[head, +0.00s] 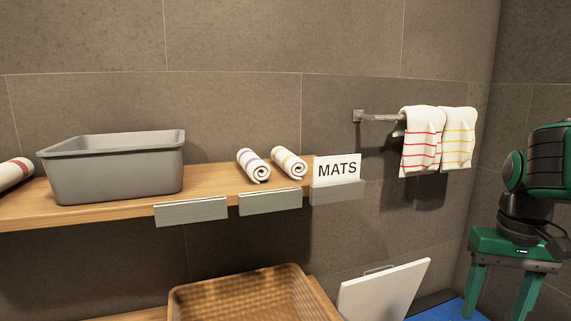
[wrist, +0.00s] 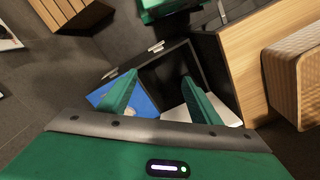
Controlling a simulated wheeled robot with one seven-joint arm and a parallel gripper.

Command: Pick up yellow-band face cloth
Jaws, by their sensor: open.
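Two small white rolled cloths lie side by side on the wooden shelf in the head view. The right rolled cloth (head: 288,162) has a faint yellowish band; the left rolled cloth (head: 253,166) has a purplish-grey band. A white cloth with yellow stripes (head: 458,138) hangs on a wall rail, right of a red-striped one (head: 420,140). My gripper (head: 500,298) points down at the right, open and empty, well apart from all the cloths. In the wrist view my gripper (wrist: 158,84) has nothing between its fingers, and no cloth shows there.
A grey bin (head: 112,168) stands on the wooden shelf (head: 215,187), left of the rolled cloths. Below are a woven basket (head: 240,295) and a tilted white panel (head: 385,290). The metal rail (head: 380,117) juts from the wall.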

